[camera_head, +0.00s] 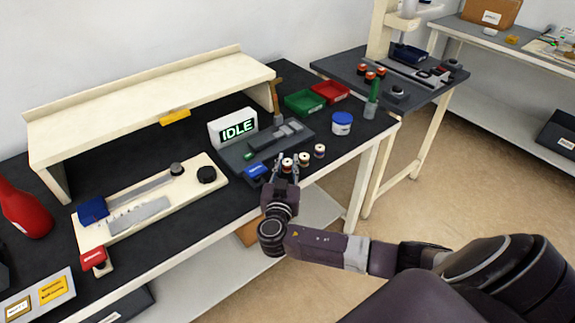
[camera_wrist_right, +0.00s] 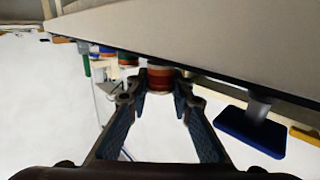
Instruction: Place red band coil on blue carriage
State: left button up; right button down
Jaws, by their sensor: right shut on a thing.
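My right gripper (camera_head: 284,164) is at the front edge of the near bench, its fingers shut on the red band coil (camera_head: 287,165). In the wrist view, which looks upside down, the red-banded coil (camera_wrist_right: 160,80) sits between the fingertips of the right gripper (camera_wrist_right: 160,92). A blue block (camera_head: 255,171), perhaps the blue carriage, is just left of the gripper at the front of a dark fixture. It also shows at the right of the wrist view as a blue plate (camera_wrist_right: 250,132) on a grey stem. My left gripper is not in view.
Two other coils (camera_head: 304,159) (camera_head: 319,151) stand right beside the gripper. The dark fixture (camera_head: 270,146), IDLE display (camera_head: 233,128) and blue-lidded jar (camera_head: 342,123) are close by. Green (camera_head: 303,102) and red (camera_head: 330,91) trays lie behind. A cream board (camera_head: 205,162) is at left.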

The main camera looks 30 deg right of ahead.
jog(key=shift+f, duration=0.55)
jog(key=shift+f+b, duration=0.2)
jog(key=shift+b, duration=0.15)
jog(key=c, duration=1.7)
grip_release()
jog(key=shift+r, duration=0.1)
